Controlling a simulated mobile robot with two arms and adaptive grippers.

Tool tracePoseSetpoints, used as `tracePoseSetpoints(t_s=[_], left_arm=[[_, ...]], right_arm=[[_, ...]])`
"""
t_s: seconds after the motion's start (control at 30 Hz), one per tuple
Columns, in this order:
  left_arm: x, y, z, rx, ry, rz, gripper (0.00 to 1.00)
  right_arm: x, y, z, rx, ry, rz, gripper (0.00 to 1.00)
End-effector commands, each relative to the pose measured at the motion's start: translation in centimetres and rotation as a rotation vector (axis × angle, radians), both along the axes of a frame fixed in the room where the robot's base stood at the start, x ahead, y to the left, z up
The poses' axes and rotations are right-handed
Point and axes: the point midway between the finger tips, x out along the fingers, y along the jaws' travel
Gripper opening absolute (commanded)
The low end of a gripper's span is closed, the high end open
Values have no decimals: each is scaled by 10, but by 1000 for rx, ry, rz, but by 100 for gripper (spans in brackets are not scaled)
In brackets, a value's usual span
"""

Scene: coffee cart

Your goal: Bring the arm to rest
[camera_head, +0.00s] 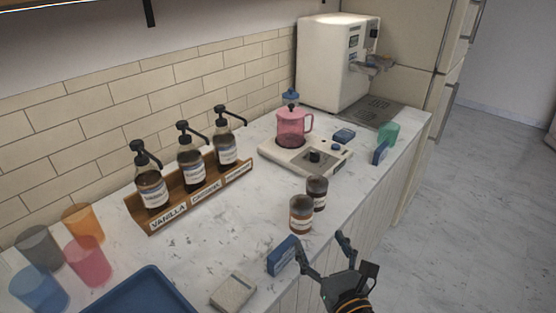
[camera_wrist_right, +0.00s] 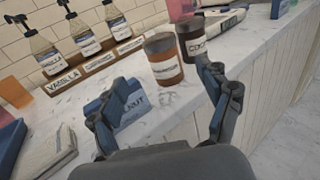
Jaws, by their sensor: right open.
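My right gripper (camera_head: 322,258) is open and empty at the front edge of the counter. Its two fingers also show in the right wrist view (camera_wrist_right: 160,105), spread apart. In the head view a blue box (camera_head: 283,255) stands on the counter just left of the fingers. In the wrist view this blue box (camera_wrist_right: 128,104) shows partly behind the left finger. Two labelled jars, the nearer one (camera_head: 301,214) and the farther one (camera_head: 317,192), stand beyond the gripper. My left gripper is not in view.
The marble counter (camera_head: 225,240) holds a wooden rack (camera_head: 195,205) of syrup bottles, several coloured cups (camera_head: 88,262), a blue tray (camera_head: 140,292) and a pale sponge-like block (camera_head: 233,291). A pink pot (camera_head: 291,128) sits on a burner farther back. The floor (camera_head: 440,230) at right is clear.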

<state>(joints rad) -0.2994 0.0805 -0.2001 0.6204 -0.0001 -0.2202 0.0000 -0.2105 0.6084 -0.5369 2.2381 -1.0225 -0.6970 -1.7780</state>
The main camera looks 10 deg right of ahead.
Motion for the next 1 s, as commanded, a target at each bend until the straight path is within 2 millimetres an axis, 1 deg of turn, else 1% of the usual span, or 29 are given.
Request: tracePoseSetpoints(t_s=[0.07,0.17,0.27,0.3,0.37,0.4,0.47,0.5,0.6,0.7,0.8,1.0], left_arm=[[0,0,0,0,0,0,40],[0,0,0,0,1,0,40],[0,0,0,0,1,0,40],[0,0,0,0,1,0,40],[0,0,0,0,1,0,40],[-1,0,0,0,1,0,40],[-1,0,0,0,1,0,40],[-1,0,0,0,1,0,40],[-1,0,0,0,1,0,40],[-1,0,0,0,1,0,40],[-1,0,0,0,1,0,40],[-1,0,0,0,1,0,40]], right_arm=[[0,-2,-1,28,9,-10,78],[-3,-10,-7,173,54,-63,78],[-10,-28,-23,477,143,-187,78],[-16,-36,-33,636,185,-257,78],[-29,-48,-51,892,248,-382,78],[-39,-53,-64,1066,284,-473,78],[-57,-60,-83,1315,327,-622,78],[-71,-61,-96,1468,350,-723,78],[-103,-60,-121,1789,377,-965,78],[-132,-54,-138,2022,376,-1185,78],[-157,-46,-149,2197,357,-1388,78],[-204,-26,-161,2445,277,-1784,78]])
